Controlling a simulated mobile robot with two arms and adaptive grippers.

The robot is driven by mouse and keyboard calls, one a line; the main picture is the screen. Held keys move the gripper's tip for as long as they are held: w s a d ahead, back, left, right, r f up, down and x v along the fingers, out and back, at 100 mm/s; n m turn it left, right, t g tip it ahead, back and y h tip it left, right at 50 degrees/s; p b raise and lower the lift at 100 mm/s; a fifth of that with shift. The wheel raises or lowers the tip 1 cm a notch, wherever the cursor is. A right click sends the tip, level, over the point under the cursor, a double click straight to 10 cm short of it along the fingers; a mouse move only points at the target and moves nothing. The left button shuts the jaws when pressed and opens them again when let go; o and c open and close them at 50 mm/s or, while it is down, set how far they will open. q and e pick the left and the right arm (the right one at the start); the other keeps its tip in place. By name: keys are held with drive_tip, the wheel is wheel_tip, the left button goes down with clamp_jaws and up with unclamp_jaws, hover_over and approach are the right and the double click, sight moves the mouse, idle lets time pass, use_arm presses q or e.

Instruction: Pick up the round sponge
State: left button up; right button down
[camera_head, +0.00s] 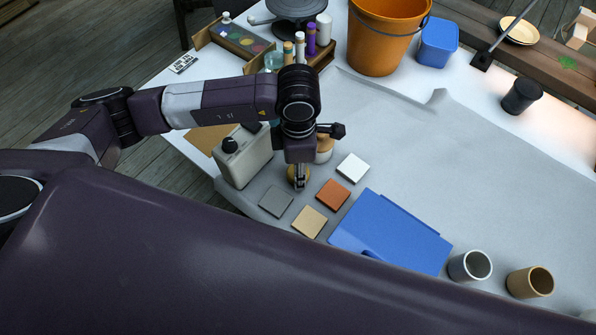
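A small round yellow-tan thing, which looks like the round sponge (291,173), is on the grey cloth, mostly hidden behind my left gripper. My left gripper (299,184) points down right over it, with its fingertips at or very near it. The fingers are small and seen from above, so I cannot tell whether they are open, touching it or shut on it. My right gripper is out of view.
A grey-white box (247,160) stands left of the gripper and a tan-topped jar (324,150) behind it. Several square tiles (333,195) and a blue board (392,234) lie to the right. An orange bucket (385,38) stands at the back. The cloth's middle right is clear.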

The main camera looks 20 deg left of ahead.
use_arm(q)
drive_tip(key=shift+c, duration=1.1)
drive_tip(key=shift+r, duration=0.1)
drive_tip(key=shift+r, duration=0.2)
wheel_tip(320, 180, up, 19)
drive_tip(key=b, duration=0.1)
drive_tip(key=shift+r+b, duration=0.2)
drive_tip(key=shift+b, duration=0.15)
drive_tip(key=shift+o, duration=0.6)
drive_tip(key=c, duration=0.3)
drive_tip(key=shift+a, duration=0.1)
